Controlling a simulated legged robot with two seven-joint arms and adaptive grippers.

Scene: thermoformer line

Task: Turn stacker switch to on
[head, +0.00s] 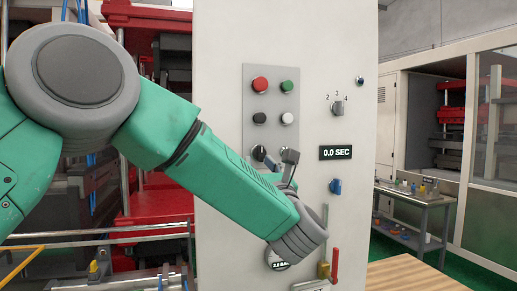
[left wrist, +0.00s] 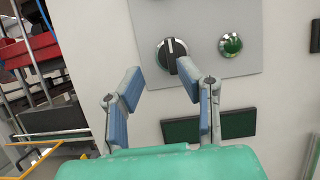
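A black rotary switch with a white pointer line (left wrist: 171,50) sits on the grey plate of the cabinet in the left wrist view. Its pointer stands close to upright. In the head view a black knob (head: 259,152) shows low on the plate, partly behind my gripper. My left gripper (left wrist: 160,76) is open, with blue-padded fingers spread just below the switch. The right fingertip overlaps the switch's lower right edge in the picture; I cannot tell whether it touches. In the head view the left gripper (head: 279,160) is partly hidden by my wrist. My right gripper is not in view.
A green button (left wrist: 230,45) is right of the switch. Red (head: 260,85), green (head: 287,87), black (head: 259,118) and white (head: 287,118) buttons sit higher. A display reading 0.0 SEC (head: 336,153) and a blue knob (head: 336,186) are to the right.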

